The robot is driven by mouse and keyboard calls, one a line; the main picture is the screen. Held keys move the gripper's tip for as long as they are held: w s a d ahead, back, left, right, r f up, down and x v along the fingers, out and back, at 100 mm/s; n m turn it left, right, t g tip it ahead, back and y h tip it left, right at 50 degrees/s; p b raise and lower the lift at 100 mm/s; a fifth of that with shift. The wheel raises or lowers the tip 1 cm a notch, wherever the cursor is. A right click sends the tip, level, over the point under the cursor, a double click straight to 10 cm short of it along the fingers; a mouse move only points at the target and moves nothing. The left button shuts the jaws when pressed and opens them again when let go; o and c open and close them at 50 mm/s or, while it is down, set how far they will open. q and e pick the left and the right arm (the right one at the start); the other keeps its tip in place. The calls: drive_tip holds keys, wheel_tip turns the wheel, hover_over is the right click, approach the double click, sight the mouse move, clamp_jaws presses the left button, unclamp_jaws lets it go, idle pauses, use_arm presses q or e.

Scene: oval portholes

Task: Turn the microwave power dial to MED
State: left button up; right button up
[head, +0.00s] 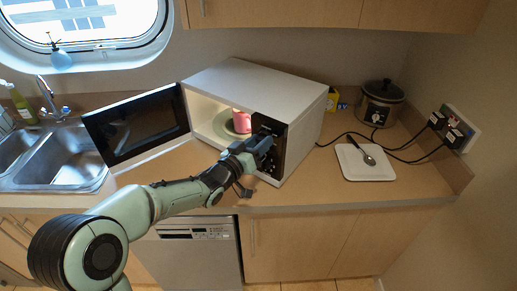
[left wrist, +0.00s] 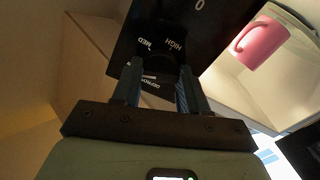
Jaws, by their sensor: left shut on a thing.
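The white microwave (head: 255,86) stands on the counter with its dark-windowed door (head: 136,124) swung open to the left. Its black control panel (head: 274,130) is at the right of the front. In the left wrist view the fingers (left wrist: 157,80) are shut on the dark power dial (left wrist: 156,62). HIGH, MED and DEFROST labels show around the dial. I cannot tell which label the dial points to. My right gripper is not in view.
A pink mug (head: 241,121) stands on a plate inside the open microwave. A cooker (head: 382,104) and a white board (head: 363,165) with a spoon are to the right. A sink (head: 62,160) is left of the door. Counter room is free in front of the board.

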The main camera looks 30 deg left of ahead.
use_arm(q)
drive_tip(key=shift+m+b, duration=4.4)
drive_tip(key=shift+m, duration=0.4)
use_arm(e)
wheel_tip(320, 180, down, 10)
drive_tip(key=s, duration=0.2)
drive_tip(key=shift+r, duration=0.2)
use_arm(q)
drive_tip(key=o, duration=1.1)
drive_tip(key=s, duration=0.4)
drive_tip(key=s+a, duration=0.1)
drive_tip(key=s, duration=0.8)
drive_tip(key=shift+s+a, duration=0.2)
drive_tip(key=shift+a, duration=0.1)
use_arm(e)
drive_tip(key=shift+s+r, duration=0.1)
